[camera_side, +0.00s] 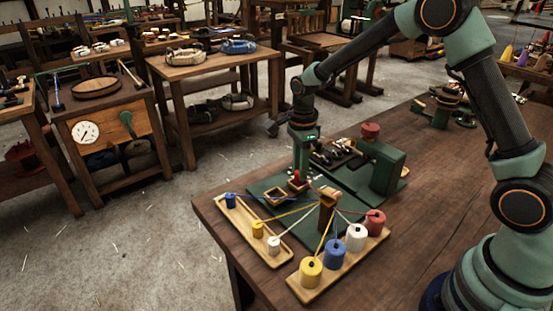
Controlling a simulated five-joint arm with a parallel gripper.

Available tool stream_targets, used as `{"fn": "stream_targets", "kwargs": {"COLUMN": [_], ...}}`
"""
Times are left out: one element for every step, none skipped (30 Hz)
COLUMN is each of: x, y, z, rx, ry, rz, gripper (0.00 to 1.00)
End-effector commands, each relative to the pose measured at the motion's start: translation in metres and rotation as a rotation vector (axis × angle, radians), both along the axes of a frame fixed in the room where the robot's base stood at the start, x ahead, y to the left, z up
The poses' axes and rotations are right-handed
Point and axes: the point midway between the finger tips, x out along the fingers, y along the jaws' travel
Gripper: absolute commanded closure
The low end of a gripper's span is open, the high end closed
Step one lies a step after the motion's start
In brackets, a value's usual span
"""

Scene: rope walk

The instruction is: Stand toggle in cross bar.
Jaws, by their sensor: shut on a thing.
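My gripper (299,171) points straight down over the green board (262,187) at the table's left end. It is shut on a small red piece (296,175), most likely the toggle, which looks roughly upright. The red piece is just above or in a small square wooden holder (298,186); I cannot tell whether it touches. A second square wooden holder (275,197) lies to the left and looks empty. A brown wooden block (327,207) with coloured cords running to it stands in front. I cannot make out for certain which part is the cross bar.
Two wooden trays hold spools: the left tray (251,231) small ones, the front tray (297,284) larger ones.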

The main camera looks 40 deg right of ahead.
Motion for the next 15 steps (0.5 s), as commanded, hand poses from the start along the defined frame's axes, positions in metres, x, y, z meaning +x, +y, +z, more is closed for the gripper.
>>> {"fn": "stream_targets", "kwargs": {"x": [-0.0002, -0.0002, -0.0002, -0.0001, 0.0000, 0.0001, 0.0001, 0.0001, 0.0001, 0.0001, 0.0001, 0.0000, 0.0000, 0.0000, 0.0002], "y": [0.0000, 0.0000, 0.0000, -0.0001, 0.0000, 0.0000, 0.0000, 0.0000, 0.0000, 0.0000, 0.0000, 0.0000, 0.0000, 0.0000, -0.0001], "z": [-0.0051, -0.0068, -0.0082, -0.0086, -0.0086, -0.0084, -0.0082, -0.0082, -0.0081, -0.0081, -0.0083, -0.0091, -0.0100, -0.0109, -0.0110], "rx": [0.000, 0.000, 0.000, 0.000, 0.000, 0.000, 0.000, 0.000, 0.000, 0.000, 0.000, 0.000, 0.000, 0.000, 0.000], "ry": [0.001, 0.001, 0.000, 0.000, -0.001, -0.001, -0.001, -0.001, -0.001, -0.001, -0.001, -0.001, 0.000, 0.000, -0.001], "rz": [0.000, 0.000, 0.000, 0.000, 0.000, 0.000, 0.000, 0.000, 0.000, 0.000, 0.000, 0.000, 0.000, 0.000, 0.000], "gripper": [1.00, 1.00, 1.00, 1.00, 1.00, 1.00, 1.00, 1.00, 1.00, 1.00, 1.00, 1.00, 1.00, 1.00, 0.62]}}
